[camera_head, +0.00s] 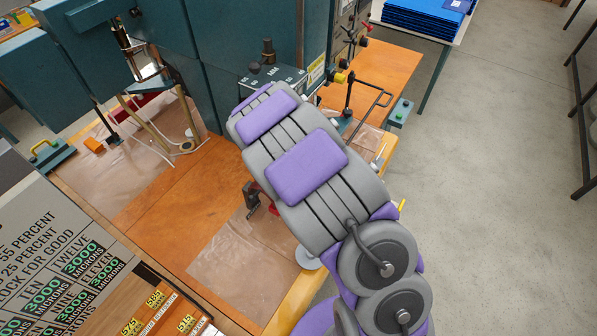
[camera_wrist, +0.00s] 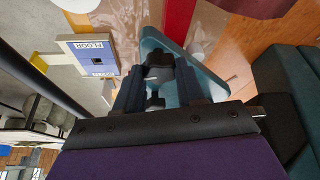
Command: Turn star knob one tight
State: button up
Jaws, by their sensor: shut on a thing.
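In the wrist view, a dark knob (camera_wrist: 160,62) sits between the two fingers of my gripper (camera_wrist: 158,78). My gripper is shut on it. The knob's lobes are too small and dark to make out, so I cannot tell how far it is turned. A teal plate (camera_wrist: 208,84) lies just behind the knob and fingers. In the head view, my grey and purple arm hides the gripper and the held knob. A teal machine block (camera_head: 283,77) with dark knobs on top shows just beyond the arm's far end.
The orange wooden bench (camera_head: 165,215) carries clear plastic sheets (camera_head: 240,270). A tall teal machine (camera_head: 225,60) stands beside my arm. A bent metal rod (camera_head: 372,92) sticks out to the right. A printed board (camera_head: 50,250) stands at left.

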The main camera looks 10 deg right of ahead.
jog(key=shift+w+a+r+m+h, duration=0.1)
jog(key=shift+m+h, duration=0.1)
jog(key=shift+m, duration=0.4)
jog(key=shift+w+m+h, duration=0.1)
jog(key=shift+m+h, duration=0.1)
jog(key=shift+m, duration=0.4)
jog(key=shift+m+g, duration=0.3)
jog(key=o, duration=1)
jog(key=shift+a, duration=0.1)
jog(key=shift+o, duration=0.2)
jog(key=shift+s, duration=0.1)
jog(key=v, duration=1.7)
jog(key=shift+a+p, duration=0.25)
jog(key=shift+p, duration=0.05)
